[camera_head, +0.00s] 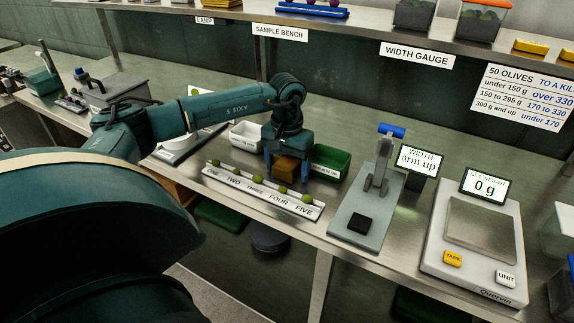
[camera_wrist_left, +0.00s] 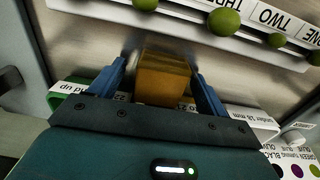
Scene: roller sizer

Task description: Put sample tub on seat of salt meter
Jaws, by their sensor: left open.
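My left gripper (camera_head: 286,160) points down at the bench, beyond the numbered olive strip. Its blue fingers (camera_wrist_left: 158,85) are open in the left wrist view. A small amber-brown tub (camera_wrist_left: 163,78), which looks like the sample tub, stands between them with a gap on each side. The tub also shows below the gripper in the head view (camera_head: 286,169). My right gripper is not in view.
The olive strip (camera_head: 262,192) lies in front of the tub. A white tray (camera_head: 246,137) is to its left and a green tray (camera_head: 331,162) to its right. The width gauge (camera_head: 352,222) and scale (camera_head: 440,262), reading 0 g, stand farther right. A shelf (camera_head: 340,28) runs above.

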